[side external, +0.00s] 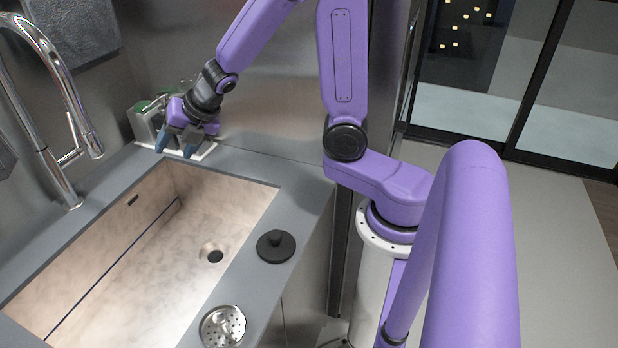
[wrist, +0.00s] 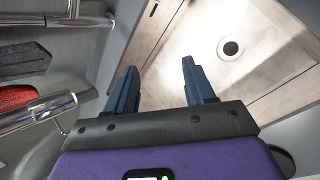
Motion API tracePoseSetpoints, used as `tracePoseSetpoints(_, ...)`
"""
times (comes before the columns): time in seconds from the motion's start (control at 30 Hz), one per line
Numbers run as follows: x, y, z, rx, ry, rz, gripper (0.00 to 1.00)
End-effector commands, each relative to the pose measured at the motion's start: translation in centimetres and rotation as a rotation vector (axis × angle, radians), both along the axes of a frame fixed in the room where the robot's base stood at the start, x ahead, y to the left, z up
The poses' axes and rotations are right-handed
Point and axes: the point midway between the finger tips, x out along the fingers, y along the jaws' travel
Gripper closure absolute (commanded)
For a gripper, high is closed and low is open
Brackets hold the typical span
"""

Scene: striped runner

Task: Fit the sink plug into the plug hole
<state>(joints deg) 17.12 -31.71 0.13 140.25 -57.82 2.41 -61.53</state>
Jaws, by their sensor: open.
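The sink plug (side external: 276,247), a black disc with a knob on top, stands on the grey counter right of the basin in the side view. The plug hole (side external: 213,253) is a round dark opening in the basin floor, left of the plug; it also shows in the wrist view (wrist: 230,48). My gripper (side external: 175,146) is open and empty at the far end of the sink, well away from both. Its two blue fingers (wrist: 160,85) stand apart in the wrist view with nothing between them. I cannot make out the plug for certain in the wrist view.
A perforated metal strainer (side external: 223,326) sits on the near counter. A curved chrome tap (side external: 72,130) rises at the left. A caddy (side external: 147,120) with green items stands behind my gripper by the wall. The basin (side external: 135,245) is otherwise empty.

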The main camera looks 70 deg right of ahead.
Motion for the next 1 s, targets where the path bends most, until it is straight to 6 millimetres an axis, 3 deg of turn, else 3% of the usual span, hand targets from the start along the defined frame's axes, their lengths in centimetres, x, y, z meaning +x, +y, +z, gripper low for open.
tracePoseSetpoints(0.37, -7.7, 1.6, 0.5, 0.240, 0.182, -0.449, 0.46)
tracePoseSetpoints(0.7, -18.3, 2.2, 0.3, 0.362, 0.427, -0.838, 0.46)
tracePoseSetpoints(0.9, -25.1, 1.9, 0.3, 0.355, 0.570, -1.039, 0.46)
tracePoseSetpoints(1.0, -27.5, 1.6, 0.4, 0.338, 0.618, -1.108, 0.46)
